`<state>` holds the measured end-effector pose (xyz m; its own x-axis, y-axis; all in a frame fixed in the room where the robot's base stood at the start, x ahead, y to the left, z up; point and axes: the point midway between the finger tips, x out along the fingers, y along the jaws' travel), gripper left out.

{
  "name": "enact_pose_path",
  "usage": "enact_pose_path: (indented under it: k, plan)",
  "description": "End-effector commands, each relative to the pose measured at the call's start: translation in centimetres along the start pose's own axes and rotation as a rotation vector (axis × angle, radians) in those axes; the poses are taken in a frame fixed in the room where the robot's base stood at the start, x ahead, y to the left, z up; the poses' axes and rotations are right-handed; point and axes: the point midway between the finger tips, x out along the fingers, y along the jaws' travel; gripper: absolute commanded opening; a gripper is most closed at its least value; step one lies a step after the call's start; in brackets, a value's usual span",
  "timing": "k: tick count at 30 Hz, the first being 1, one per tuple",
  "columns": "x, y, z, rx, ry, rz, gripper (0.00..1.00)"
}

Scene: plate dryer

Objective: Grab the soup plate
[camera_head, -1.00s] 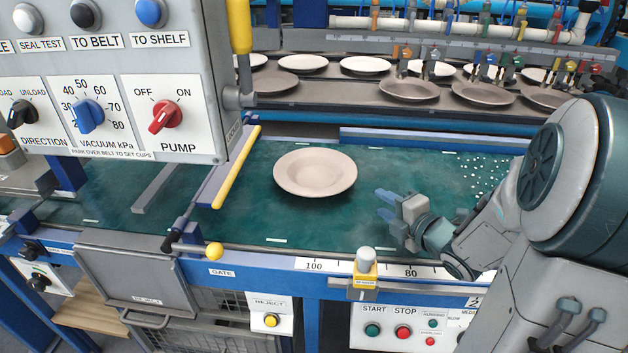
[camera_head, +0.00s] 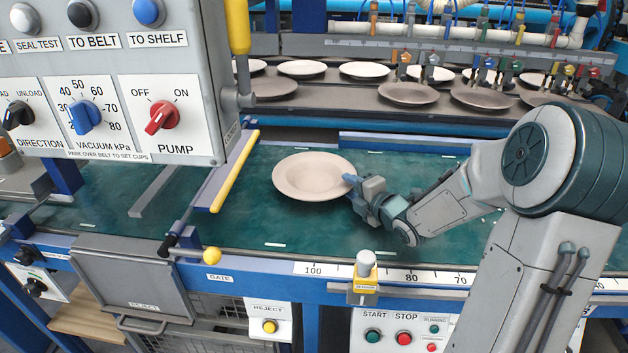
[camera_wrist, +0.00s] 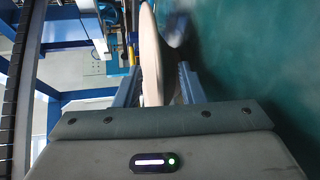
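The soup plate (camera_head: 312,175) is pale beige with a wide rim. It lies upright on the green belt (camera_head: 250,225). My gripper (camera_head: 351,181) is at the plate's right edge in the head view. In the wrist view the plate (camera_wrist: 151,55) shows edge-on between the two blue fingers of my gripper (camera_wrist: 158,82). The fingers stand apart, one on each side of the rim, with a visible gap to the right finger. Whether the left finger touches the plate is unclear.
A yellow-edged gate bar (camera_head: 236,170) stands left of the plate. A control panel (camera_head: 110,80) hangs at upper left. Shelves with several plates (camera_head: 408,95) lie behind the belt. A yellow sensor block (camera_head: 365,275) sits on the front rail.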

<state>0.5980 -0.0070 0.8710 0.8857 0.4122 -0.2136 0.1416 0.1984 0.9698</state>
Motion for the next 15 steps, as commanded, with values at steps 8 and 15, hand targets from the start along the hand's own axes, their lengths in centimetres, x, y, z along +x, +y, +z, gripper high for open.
enact_pose_path:
  k: [8,15]
  plan:
    - [1.31,-0.04,-0.06,0.001,0.0,-0.001,0.36]
    - [1.27,-0.03,-0.04,0.0,0.0,-0.001,0.0]
